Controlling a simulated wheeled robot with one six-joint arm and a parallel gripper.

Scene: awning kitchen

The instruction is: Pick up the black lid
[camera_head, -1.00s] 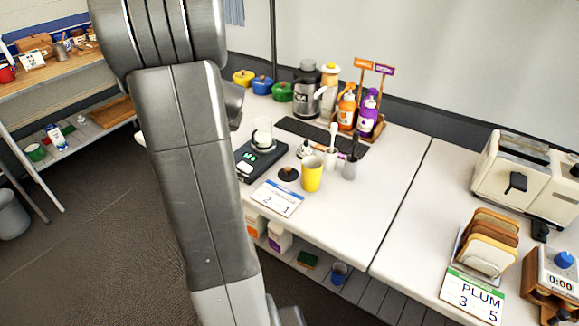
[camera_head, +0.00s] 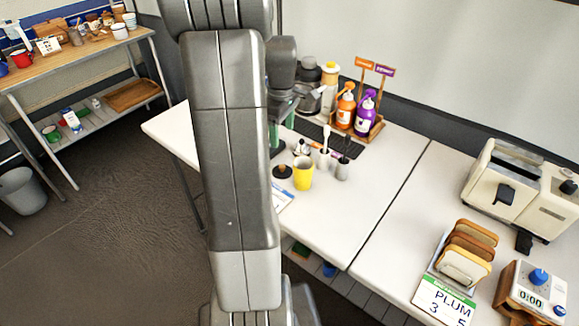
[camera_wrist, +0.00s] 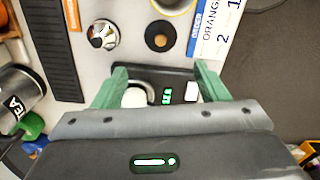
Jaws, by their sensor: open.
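The black lid (camera_head: 282,171) is a small dark disc with a tan knob. It lies on the white table, left of the yellow cup (camera_head: 303,173). In the wrist view the lid (camera_wrist: 158,37) shows whole, beyond my fingertips and just below the cup's rim. My gripper (camera_wrist: 160,78) is open, its green fingers apart, with no lid between them. Below them is a black scale (camera_wrist: 150,71) with green digits and a glass on it. In the head view my gripper (camera_head: 279,122) is partly hidden behind my arm.
A silver-and-black object (camera_wrist: 103,35) and a number card (camera_wrist: 213,30) flank the lid.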

